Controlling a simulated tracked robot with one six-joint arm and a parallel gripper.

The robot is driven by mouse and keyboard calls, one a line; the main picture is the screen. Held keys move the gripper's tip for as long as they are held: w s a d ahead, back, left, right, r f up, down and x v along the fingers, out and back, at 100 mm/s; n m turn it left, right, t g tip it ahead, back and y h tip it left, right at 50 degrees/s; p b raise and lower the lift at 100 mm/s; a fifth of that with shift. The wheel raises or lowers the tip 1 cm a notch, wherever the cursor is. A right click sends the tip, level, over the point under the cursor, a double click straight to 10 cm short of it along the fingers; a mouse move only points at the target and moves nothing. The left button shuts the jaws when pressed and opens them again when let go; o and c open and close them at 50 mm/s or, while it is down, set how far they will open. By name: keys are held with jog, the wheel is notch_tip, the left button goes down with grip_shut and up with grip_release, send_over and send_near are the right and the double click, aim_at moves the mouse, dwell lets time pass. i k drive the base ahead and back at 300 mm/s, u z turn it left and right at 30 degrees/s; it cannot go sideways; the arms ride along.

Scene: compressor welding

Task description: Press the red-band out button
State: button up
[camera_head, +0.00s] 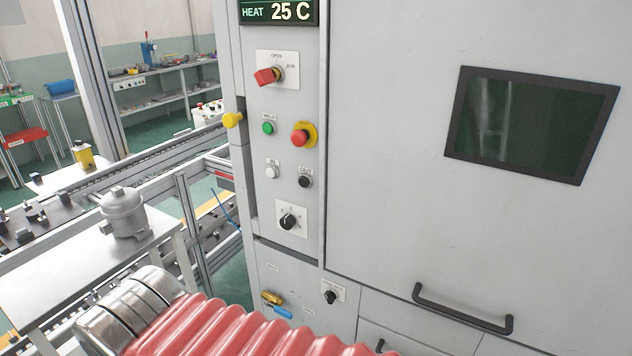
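The OUT button (305,181) is a small dark round button on the grey control column, under a label reading OUT. I cannot make out a red band on it at this size. The white IN button (271,172) is to its left. The large red mushroom button (299,136) on a yellow plate is above it. The green button (268,128) is at the upper left. My gripper's fingers do not show in the head view, so I cannot see where they are relative to the button.
A red-handled selector (270,76) and a yellow knob (232,119) stick out above. A black rotary knob (288,221) sits below. The cabinet door (400,200) with a black handle (462,310) is at right. A grey metal canister (124,213) stands on the left table.

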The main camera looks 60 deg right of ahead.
aim_at(303, 182)
jog(key=z, duration=0.25)
jog(key=i, duration=0.65)
jog(key=z, duration=2.4)
